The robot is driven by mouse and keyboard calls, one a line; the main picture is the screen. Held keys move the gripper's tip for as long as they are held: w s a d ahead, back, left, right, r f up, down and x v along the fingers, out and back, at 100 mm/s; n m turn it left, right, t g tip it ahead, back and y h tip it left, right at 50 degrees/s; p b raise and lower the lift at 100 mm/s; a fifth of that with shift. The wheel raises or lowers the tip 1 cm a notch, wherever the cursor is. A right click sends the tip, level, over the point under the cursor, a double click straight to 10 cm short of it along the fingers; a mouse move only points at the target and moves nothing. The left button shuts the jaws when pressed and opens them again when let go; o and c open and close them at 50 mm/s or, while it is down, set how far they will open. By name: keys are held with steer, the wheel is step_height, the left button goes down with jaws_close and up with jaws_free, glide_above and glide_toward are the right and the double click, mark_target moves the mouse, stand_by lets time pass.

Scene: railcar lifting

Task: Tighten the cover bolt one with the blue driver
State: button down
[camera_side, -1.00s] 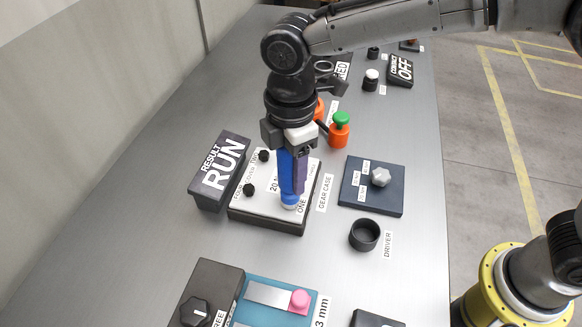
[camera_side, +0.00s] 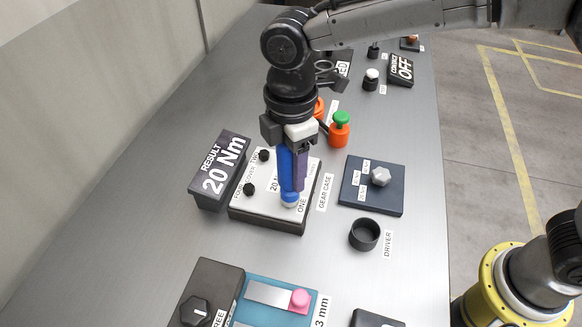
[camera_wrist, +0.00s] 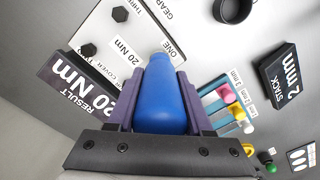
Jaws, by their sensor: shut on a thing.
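The gear case (camera_side: 262,215) is a dark box with a light top plate, which also shows in the wrist view (camera_wrist: 147,22). Black bolts (camera_side: 249,188) stand on its plate, with labels beside them. My gripper (camera_side: 292,182) is shut on the blue driver (camera_side: 289,199) and holds it upright, its lower end at the plate corner marked ONE. In the wrist view the blue driver (camera_wrist: 160,95) sits between the purple fingers. Cover bolt one is hidden beneath the driver. The result display (camera_side: 219,172) left of the case reads "20 Nm".
An empty black ring holder (camera_side: 364,235) labelled DRIVER stands right of the case. A dark blue panel with a grey knob (camera_side: 380,177) is behind it. Orange-and-green containers (camera_side: 339,130) stand beyond the case. A teal tray (camera_side: 262,285) with coloured knobs lies in front.

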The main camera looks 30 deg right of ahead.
steer(key=shift+r, duration=2.2)
